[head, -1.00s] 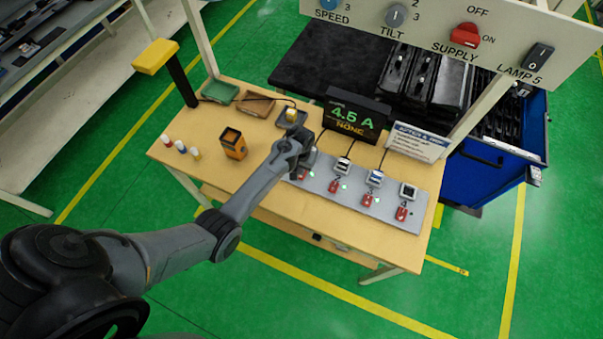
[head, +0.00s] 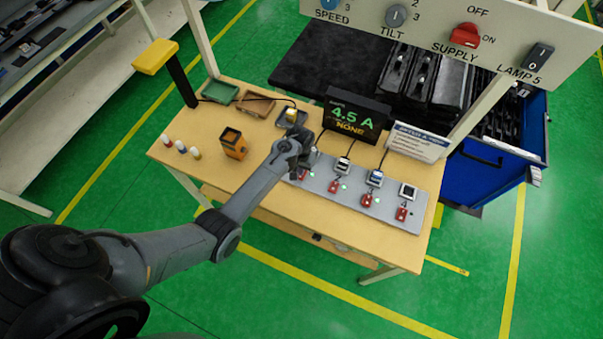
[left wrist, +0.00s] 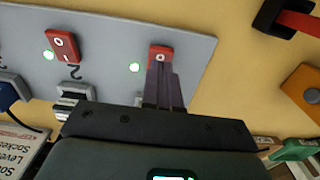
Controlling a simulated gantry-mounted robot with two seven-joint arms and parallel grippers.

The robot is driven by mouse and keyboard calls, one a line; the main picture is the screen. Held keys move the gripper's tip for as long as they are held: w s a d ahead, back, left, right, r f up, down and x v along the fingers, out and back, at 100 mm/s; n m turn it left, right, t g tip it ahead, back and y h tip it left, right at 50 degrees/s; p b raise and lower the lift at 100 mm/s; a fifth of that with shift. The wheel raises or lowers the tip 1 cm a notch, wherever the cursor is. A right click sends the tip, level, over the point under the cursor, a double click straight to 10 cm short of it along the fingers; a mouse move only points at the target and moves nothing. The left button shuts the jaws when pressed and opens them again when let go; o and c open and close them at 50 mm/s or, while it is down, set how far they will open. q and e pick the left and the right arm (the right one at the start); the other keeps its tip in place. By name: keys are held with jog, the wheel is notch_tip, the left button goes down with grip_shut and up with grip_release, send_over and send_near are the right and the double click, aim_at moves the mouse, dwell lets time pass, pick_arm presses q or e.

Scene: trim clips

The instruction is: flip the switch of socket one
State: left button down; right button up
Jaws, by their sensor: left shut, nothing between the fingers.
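A grey socket strip (head: 330,187) lies along the front right of the table. In the left wrist view, the red rocker switch (left wrist: 160,52) at the strip's end, past the switch marked 2 (left wrist: 62,46), is taken as socket one's. It shows a white round mark, and a green lamp (left wrist: 134,67) glows beside it. My left gripper (left wrist: 163,82) is shut and empty, its fingertips at that switch's near edge; I cannot tell whether they touch. In the head view my left gripper (head: 306,163) covers most of that end of the strip. My right gripper is not in view.
A display (head: 352,118) behind the strip reads 4.5 A and NONE. A sign (head: 418,142) stands right of it. An orange box (head: 233,144) and several small capped bottles stand at the left. A control panel (head: 430,28) hangs at the upper right.

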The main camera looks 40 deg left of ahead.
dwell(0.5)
pick_arm(q)
jog(key=shift+f+b, duration=0.35)
jog(key=shift+f, duration=0.2)
jog(key=shift+f+b, duration=0.5)
jog(key=shift+f, duration=0.3)
dwell(0.6)
jog(key=shift+r, duration=0.15)
notch_tip(320, 180, up, 3)
jog(key=p, duration=0.3)
notch_tip(320, 180, up, 4)
jog(key=p, duration=0.5)
jog(key=shift+s, duration=0.1)
